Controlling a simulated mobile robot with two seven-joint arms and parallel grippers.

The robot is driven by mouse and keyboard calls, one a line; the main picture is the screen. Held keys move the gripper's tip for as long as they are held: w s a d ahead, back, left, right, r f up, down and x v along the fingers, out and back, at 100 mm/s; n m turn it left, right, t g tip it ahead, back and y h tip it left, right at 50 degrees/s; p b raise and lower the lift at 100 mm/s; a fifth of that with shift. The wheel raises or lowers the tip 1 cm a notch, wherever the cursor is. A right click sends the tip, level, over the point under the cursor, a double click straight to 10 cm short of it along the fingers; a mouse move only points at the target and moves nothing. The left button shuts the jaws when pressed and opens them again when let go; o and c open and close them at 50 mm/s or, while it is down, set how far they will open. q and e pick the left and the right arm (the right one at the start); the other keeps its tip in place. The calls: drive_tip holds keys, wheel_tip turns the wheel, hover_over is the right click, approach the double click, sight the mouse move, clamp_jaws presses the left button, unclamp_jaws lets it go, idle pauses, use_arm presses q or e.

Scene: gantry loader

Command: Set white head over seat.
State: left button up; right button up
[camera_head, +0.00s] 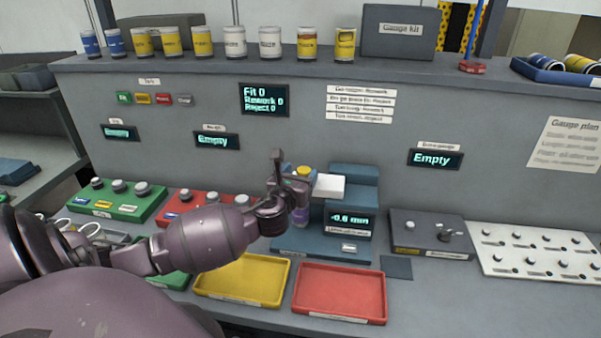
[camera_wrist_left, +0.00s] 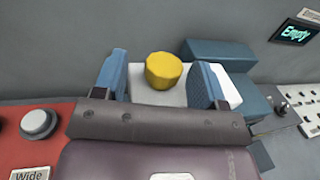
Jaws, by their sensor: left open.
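The white head (camera_head: 329,186) is a flat white block on the blue comparator stand (camera_head: 352,200), with a yellow knob (camera_head: 304,171) at its left end. In the left wrist view the yellow knob (camera_wrist_left: 165,70) stands on the white head (camera_wrist_left: 150,96). My left gripper (camera_head: 296,186) is at the knob. In the left wrist view its blue-padded fingers (camera_wrist_left: 160,82) are open, one on each side of the knob, with gaps visible. The seat under the head is hidden behind my gripper and arm. My right gripper is not in view.
The stand's display (camera_head: 349,219) reads about -0.6 mm. A yellow tray (camera_head: 243,278) and a red tray (camera_head: 340,292) lie in front. A red board with knobs (camera_head: 180,212) is at left. A dark grey block (camera_head: 431,233) and a white board with knobs (camera_head: 530,250) are at right.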

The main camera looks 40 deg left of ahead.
use_arm(q)
drive_tip(key=v, duration=1)
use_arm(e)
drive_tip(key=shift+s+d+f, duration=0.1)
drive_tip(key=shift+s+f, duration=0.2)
use_arm(q)
drive_tip(key=shift+r, duration=0.1)
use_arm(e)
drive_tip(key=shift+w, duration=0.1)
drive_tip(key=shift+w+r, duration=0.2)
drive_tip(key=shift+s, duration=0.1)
